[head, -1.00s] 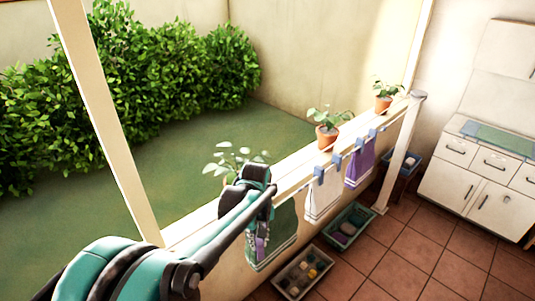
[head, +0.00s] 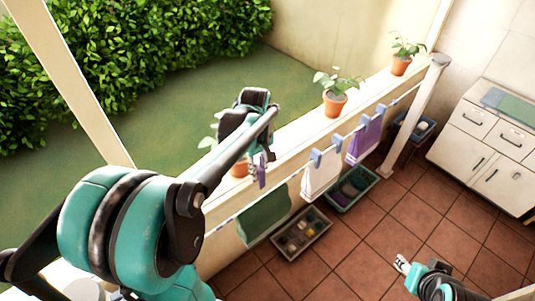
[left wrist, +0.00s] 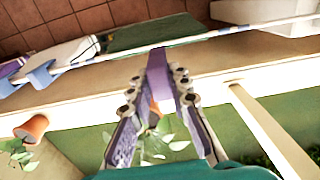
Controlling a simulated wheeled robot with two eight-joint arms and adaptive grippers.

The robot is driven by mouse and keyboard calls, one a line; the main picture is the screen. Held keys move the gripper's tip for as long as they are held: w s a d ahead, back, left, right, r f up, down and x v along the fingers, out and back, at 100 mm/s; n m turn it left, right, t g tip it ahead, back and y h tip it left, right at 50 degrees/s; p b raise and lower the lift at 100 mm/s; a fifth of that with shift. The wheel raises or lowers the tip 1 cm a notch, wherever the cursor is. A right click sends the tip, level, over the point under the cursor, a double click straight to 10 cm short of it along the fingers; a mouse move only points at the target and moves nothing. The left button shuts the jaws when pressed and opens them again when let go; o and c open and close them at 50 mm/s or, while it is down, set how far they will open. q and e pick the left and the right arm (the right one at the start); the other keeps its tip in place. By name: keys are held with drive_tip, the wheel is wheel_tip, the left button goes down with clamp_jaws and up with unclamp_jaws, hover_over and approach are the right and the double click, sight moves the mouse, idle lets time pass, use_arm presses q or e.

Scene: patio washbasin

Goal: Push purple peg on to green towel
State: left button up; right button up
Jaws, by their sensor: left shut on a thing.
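The green towel (head: 264,218) hangs from the line along the low wall, left of the white towel. It also shows at the top of the left wrist view (left wrist: 155,33). My left gripper (head: 260,166) is above the wall ledge, up and behind the green towel. It is shut on the purple peg (left wrist: 159,64), which sticks out between the fingertips and points toward the line and towel. The peg (head: 261,177) appears apart from the towel. My right gripper (head: 402,264) is low at the right, over the tiles; its finger gap is too small to judge.
Blue pegs (head: 315,156) hold the white towel (head: 322,174) and purple towel (head: 366,139). Potted plants (head: 334,103) stand on the ledge, one partly behind my left gripper. Crates (head: 301,236) stand on the floor below. The tiled floor at right is mostly clear.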

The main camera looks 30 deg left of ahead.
use_arm(q)
drive_tip(key=shift+s+f+b, duration=0.45)
drive_tip(key=shift+s+b, duration=0.05)
drive_tip(key=shift+s, duration=0.05)
drive_tip(key=f+b, duration=0.2)
drive_tip(key=f, duration=0.1)
drive_tip(key=shift+w+f, duration=0.2)
drive_tip(key=shift+w, duration=0.15)
drive_tip(key=f, duration=0.1)
drive_tip(key=f+b, duration=0.2)
drive_tip(key=shift+s, duration=0.25)
drive_tip(key=shift+w+f+b, duration=0.1)
drive_tip(key=shift+f+b, duration=0.65)
drive_tip(key=shift+f, duration=0.05)
drive_tip(key=shift+f+b, duration=0.95)
drive_tip(key=shift+f, duration=0.25)
use_arm(e)
wheel_tip(320, 180, down, 8)
drive_tip(key=shift+s, duration=0.35)
drive_tip(key=shift+f, duration=0.1)
